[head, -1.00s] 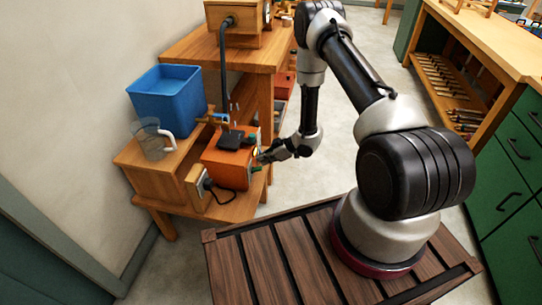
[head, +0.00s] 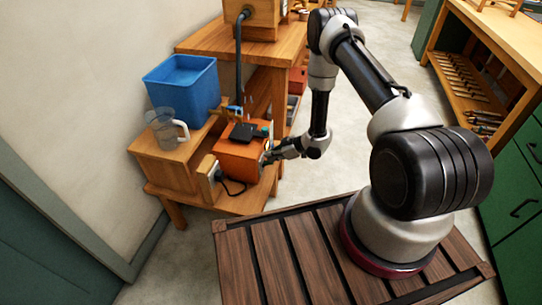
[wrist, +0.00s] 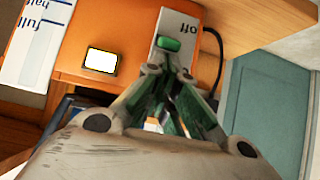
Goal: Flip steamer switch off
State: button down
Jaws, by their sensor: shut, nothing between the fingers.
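The steamer, an orange box (head: 240,160) with a black lid piece on top, stands on the low wooden bench in the head view. Its orange face (wrist: 125,30) fills the upper wrist view. A green switch (wrist: 168,44) sits on a pale plate (wrist: 180,22) marked "off", whose lettering appears upside down. My gripper (head: 268,157) is at the right side of the steamer. In the wrist view my gripper (wrist: 168,68) is shut and empty, with its tips just below the switch in the picture. I cannot tell whether they touch it.
A lit white window (wrist: 100,60) and a "full/half" gauge (wrist: 38,45) are on the steamer's face. A blue bin (head: 181,88) and a clear jug (head: 165,130) stand left of the steamer. A grey hose (head: 239,60) rises behind it. Open floor lies right of the bench.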

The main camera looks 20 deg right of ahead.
jog(key=shift+s+d+f+t+y, duration=0.2)
jog(key=shift+d+t+y, duration=0.1)
jog(key=shift+y, duration=0.1)
jog(key=d+f+t+y, duration=0.1)
jog(key=y, duration=0.1)
jog(key=s+f+t+y, duration=0.1)
jog(key=shift+d+f+y, duration=0.15)
jog(key=shift+d+y, duration=0.2)
jog(key=shift+y, duration=0.05)
dwell(0.3)
